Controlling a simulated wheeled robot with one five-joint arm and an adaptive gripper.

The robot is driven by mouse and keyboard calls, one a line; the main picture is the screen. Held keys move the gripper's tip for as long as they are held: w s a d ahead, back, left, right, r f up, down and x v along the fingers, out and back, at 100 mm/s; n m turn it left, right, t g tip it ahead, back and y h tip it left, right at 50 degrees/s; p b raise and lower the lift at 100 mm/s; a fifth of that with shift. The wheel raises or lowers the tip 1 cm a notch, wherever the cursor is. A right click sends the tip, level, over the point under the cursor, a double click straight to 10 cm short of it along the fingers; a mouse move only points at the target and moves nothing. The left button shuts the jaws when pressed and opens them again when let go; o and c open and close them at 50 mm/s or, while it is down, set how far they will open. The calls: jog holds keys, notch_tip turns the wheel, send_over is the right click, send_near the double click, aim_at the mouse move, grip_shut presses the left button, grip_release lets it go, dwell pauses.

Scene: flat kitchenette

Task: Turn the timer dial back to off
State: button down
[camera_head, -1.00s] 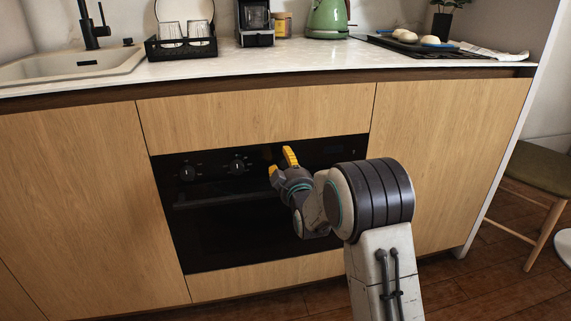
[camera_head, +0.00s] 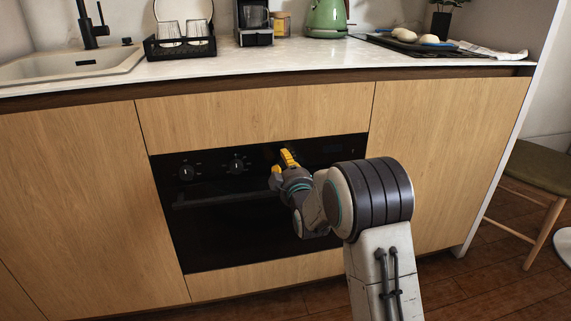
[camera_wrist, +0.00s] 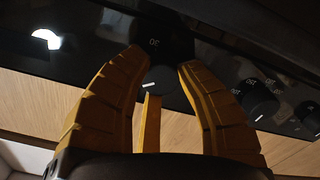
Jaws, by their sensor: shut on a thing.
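The timer dial (camera_wrist: 160,76) is a dark round knob on the black oven panel, with a white pointer line and the figure 30 printed beside it. In the wrist view its pointer line faces the lower part of the picture, away from the 30. My gripper (camera_wrist: 163,72) has its yellow fingers on both sides of the dial, shut on it. In the head view my gripper (camera_head: 282,162) is at the right part of the oven front (camera_head: 225,235) and hides the dial.
Two other oven dials (camera_head: 187,172) (camera_head: 237,166) sit to the left in the head view. The oven handle (camera_head: 205,201) runs below them. The counter (camera_head: 300,62) above holds a sink, a glass rack, a coffee maker, a green kettle and a tray. A chair stands at the right.

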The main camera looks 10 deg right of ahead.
jog(key=n, duration=1.1)
jog(key=shift+a+r, duration=0.2)
jog(key=shift+a, duration=0.05)
jog(key=c, duration=2)
grip_release()
jog(key=shift+n, duration=0.3)
grip_shut()
jog(key=o, duration=0.9)
grip_release()
jog(key=shift+a+f, duration=0.1)
jog(key=shift+a, duration=0.05)
jog(key=o, duration=0.3)
jog(key=shift+f, duration=0.1)
jog(key=shift+d, duration=0.2)
